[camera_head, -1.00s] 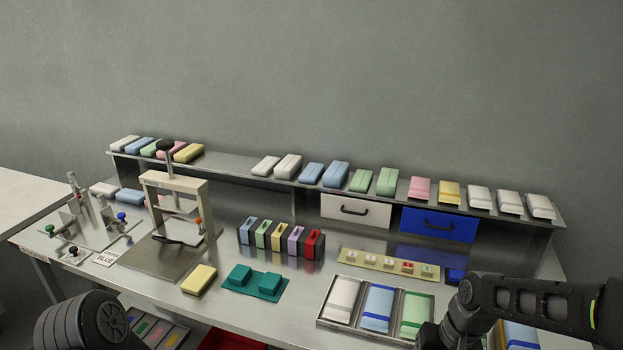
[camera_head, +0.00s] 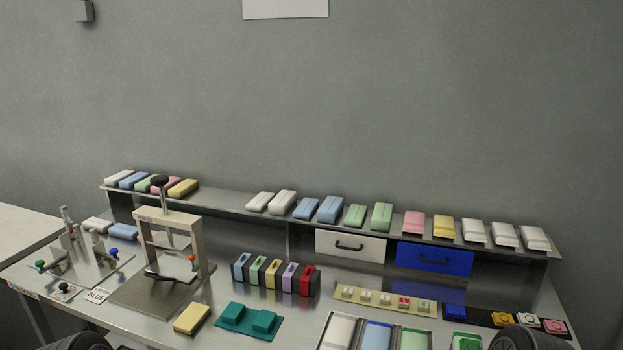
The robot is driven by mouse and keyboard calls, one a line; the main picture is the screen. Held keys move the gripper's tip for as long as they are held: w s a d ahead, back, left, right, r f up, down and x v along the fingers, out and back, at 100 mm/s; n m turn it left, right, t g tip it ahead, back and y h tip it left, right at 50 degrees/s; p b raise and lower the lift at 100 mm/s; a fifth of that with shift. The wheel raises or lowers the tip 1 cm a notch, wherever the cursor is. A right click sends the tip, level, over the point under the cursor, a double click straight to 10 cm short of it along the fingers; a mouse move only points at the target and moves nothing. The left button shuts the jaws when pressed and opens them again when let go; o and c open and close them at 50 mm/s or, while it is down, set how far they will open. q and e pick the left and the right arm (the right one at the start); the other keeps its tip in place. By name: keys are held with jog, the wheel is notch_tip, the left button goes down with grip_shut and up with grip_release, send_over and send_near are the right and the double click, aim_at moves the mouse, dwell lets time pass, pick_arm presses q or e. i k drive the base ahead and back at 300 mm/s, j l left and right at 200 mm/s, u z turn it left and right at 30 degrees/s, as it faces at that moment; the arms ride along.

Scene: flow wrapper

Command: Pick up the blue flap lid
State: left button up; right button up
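A small blue piece (camera_head: 455,312), which looks like the blue flap lid, lies at the left end of a dark strip (camera_head: 480,316) at the bench's right front. Yellow, white and pink pieces lie to its right on the strip. Its fine shape is too small to make out. Neither of my grippers shows. Only rounded dark parts of my arms show at the bottom edge, at the lower left and lower right.
A green piece (camera_head: 466,341) sits in front of the strip. A tray of packs (camera_head: 325,343) is cut off by the bottom edge. A cream strip (camera_head: 383,300) lies left of the blue piece. A blue drawer (camera_head: 434,258) hangs under the shelf (camera_head: 230,198) behind.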

aim_at(453, 312)
jog(key=z, duration=1.4)
jog(key=k+j+z, duration=0.5)
jog(key=k+j, duration=0.15)
jog(key=j, duration=0.15)
